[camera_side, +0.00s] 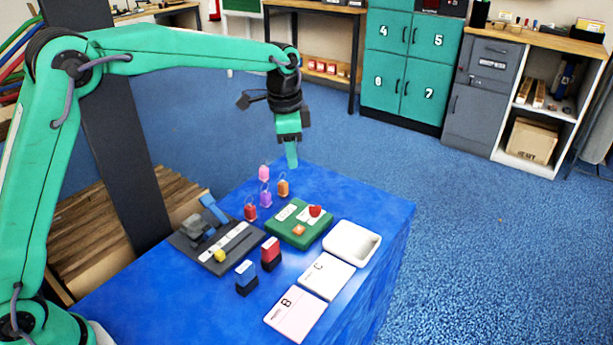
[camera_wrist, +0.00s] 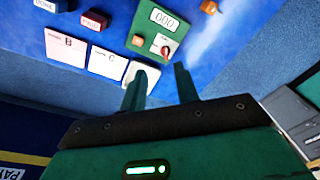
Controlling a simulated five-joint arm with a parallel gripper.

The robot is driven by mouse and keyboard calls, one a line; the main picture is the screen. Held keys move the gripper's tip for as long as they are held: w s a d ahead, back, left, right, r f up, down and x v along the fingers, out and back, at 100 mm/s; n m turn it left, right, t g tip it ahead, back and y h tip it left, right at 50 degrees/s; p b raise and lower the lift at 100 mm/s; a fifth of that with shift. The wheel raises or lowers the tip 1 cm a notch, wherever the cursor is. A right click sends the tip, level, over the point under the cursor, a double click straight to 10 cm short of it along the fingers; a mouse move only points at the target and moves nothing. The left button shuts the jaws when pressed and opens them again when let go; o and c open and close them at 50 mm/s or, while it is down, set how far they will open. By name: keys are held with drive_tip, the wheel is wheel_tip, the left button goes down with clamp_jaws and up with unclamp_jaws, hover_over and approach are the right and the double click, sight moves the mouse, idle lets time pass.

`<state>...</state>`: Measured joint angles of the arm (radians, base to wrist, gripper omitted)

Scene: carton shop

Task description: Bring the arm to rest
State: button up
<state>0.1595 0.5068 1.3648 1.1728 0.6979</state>
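My gripper (camera_side: 291,155) hangs high above the far end of the blue table (camera_side: 130,305), pointing down, with my green arm stretched out from the left. In the wrist view its two fingers (camera_wrist: 160,78) stand apart with nothing seen between them. In the side view the fingers overlap and look like one. The gripper appears clear of the objects on the table.
On the table are a green box (camera_side: 287,235) with a red knob, a white tray (camera_side: 352,243), cards B (camera_side: 297,312) and C (camera_side: 327,276), red (camera_side: 270,254) and dark blue (camera_side: 246,278) blocks, a dark fixture (camera_side: 218,262) and several small coloured tags (camera_side: 266,198).

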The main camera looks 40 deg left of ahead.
drive_tip(key=s+a+r+n+t, duration=0.1)
drive_tip(key=s+a+r+n, duration=0.25)
drive_tip(key=s, duration=0.45)
drive_tip(key=s+a+r+n+t, duration=0.1)
drive_tip(key=s+a+r+n, duration=0.1)
drive_tip(key=s+r, duration=0.45)
drive_tip(key=s+a+f+n+t, duration=0.1)
drive_tip(key=s+f+n, duration=0.1)
drive_tip(key=s, duration=0.6)
drive_tip(key=s+a+f+n+t, duration=0.1)
drive_tip(key=s+a+f+n, duration=0.1)
drive_tip(key=s, duration=0.6)
drive_tip(key=shift+s+f, duration=0.35)
drive_tip(key=shift+f, duration=0.2)
